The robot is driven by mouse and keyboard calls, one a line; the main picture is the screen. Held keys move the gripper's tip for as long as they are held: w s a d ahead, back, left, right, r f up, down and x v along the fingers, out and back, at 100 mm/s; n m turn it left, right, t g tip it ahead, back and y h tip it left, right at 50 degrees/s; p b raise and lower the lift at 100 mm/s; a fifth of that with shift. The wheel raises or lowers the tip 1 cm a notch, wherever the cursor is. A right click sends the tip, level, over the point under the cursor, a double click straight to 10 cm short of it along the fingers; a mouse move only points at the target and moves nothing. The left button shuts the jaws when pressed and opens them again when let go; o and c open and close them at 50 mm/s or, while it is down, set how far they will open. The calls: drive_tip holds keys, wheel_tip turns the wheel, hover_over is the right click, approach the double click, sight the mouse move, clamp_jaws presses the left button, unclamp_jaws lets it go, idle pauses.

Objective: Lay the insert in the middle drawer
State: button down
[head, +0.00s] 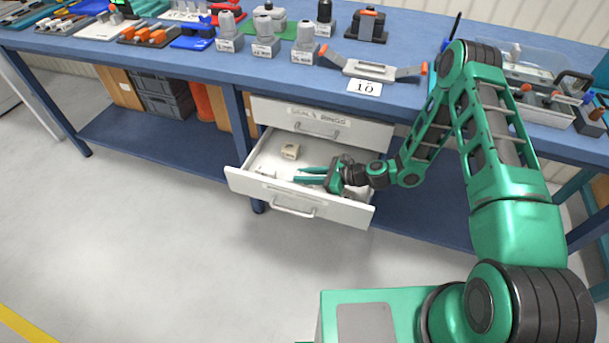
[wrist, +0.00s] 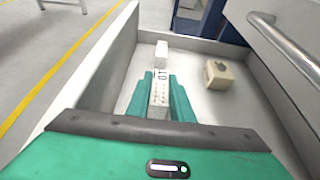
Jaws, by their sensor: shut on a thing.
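The open drawer (head: 338,209) is pulled out below a shut drawer (head: 320,123) labelled for seals and rings. My gripper (head: 299,175) reaches into it from the right, with its fingers low inside.
A beige block (head: 290,151) sits in the drawer towards its back; it also shows in the wrist view (wrist: 225,74). The blue workbench (head: 200,55) above carries tools and several grey fittings. The drawer floor between block and gripper is clear.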

drive_tip(key=shift+f, duration=0.2)
drive_tip(key=shift+f, duration=1)
drive_tip(key=c, duration=1.5)
unclamp_jaws()
drive_tip(key=v, duration=1)
drive_tip(key=shift+s+d+r, duration=0.1)
drive_tip(key=shift+d+r, duration=0.1)
drive_tip(key=shift+d, duration=0.15)
